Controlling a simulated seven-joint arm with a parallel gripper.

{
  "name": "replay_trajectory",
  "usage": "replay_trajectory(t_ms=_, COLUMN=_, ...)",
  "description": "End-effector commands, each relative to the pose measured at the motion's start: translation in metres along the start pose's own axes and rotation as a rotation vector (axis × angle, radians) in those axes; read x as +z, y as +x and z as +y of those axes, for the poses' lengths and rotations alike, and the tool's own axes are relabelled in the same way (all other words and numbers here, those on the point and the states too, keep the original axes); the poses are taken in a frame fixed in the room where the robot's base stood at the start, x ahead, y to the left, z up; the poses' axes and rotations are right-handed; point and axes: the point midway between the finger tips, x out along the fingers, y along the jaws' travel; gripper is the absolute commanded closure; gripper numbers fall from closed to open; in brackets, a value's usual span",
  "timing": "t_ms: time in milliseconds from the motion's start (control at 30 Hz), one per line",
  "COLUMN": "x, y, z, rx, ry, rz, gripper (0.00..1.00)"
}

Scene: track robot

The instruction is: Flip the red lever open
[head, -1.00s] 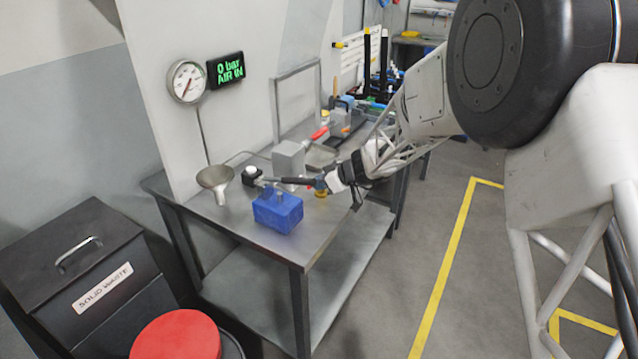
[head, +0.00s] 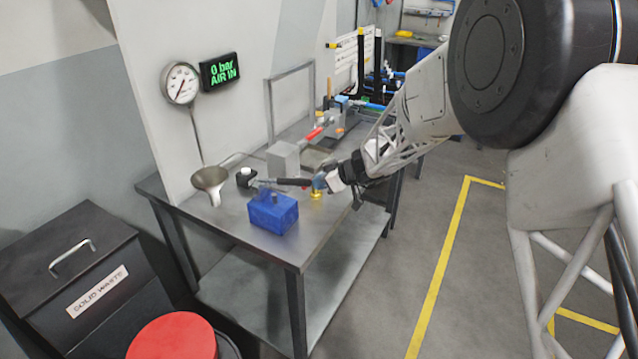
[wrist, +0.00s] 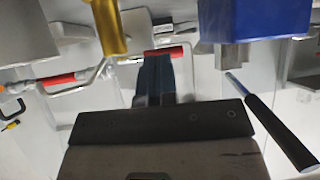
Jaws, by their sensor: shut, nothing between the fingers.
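A red-handled lever (head: 314,133) lies beside a grey block (head: 284,157) on the metal workbench (head: 290,248) in the head view. Two red pieces show in the wrist view, a red grip at left (wrist: 57,79) and a red bar (wrist: 165,51) beyond the fingertips; I cannot tell which belongs to the lever. My gripper (head: 320,182) is low over the near part of the bench, apart from the red lever. Its dark blue fingers (wrist: 153,78) are together and empty.
A blue box (head: 273,211), a black handle (head: 293,181) and a brass fitting (head: 316,193) are close to my gripper. A display (head: 219,70) reads 0 bar AIR IN. Open floor lies right of the bench.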

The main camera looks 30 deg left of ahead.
Motion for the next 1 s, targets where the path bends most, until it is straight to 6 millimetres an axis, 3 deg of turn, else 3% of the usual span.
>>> replay_trajectory(t_ms=267, x=0.000, y=-0.021, z=-0.002, rx=0.000, ry=-0.001, rz=0.000, gripper=1.00)
replay_trajectory(t_ms=1000, x=0.000, y=-0.122, z=-0.010, rx=0.001, ry=0.000, rz=0.000, gripper=1.00)
